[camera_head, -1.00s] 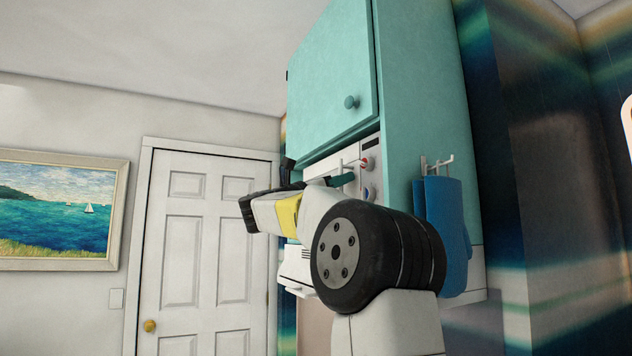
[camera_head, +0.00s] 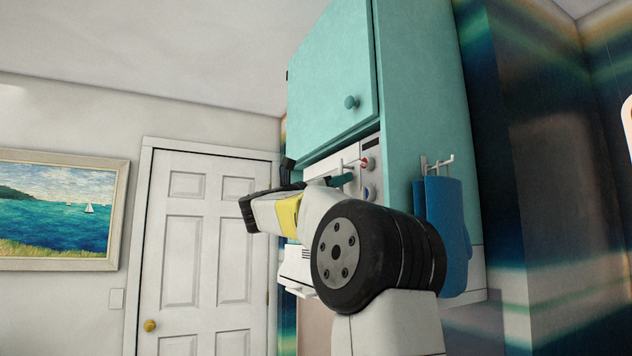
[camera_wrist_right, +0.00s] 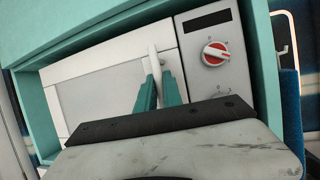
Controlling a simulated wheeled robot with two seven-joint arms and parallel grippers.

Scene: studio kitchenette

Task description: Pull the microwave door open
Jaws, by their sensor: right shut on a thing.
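The white microwave sits in a teal cabinet; its control panel (camera_head: 370,168) shows in the head view, mostly behind my right arm. In the right wrist view its door (camera_wrist_right: 100,92) looks closed, flush with the control panel (camera_wrist_right: 218,60), which has a red-and-white knob (camera_wrist_right: 215,54). The white upright door handle (camera_wrist_right: 153,62) stands at the door's right side. My right gripper (camera_wrist_right: 158,88), with teal fingers, is shut on this handle. In the head view one teal finger of my right gripper (camera_head: 342,180) shows at the handle. My left gripper is not in view.
A teal cabinet door (camera_head: 330,75) with a round knob is above the microwave. A blue cloth (camera_head: 442,235) hangs from a hook on the cabinet's right side. A white room door (camera_head: 205,250) and a painting (camera_head: 55,215) are at left.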

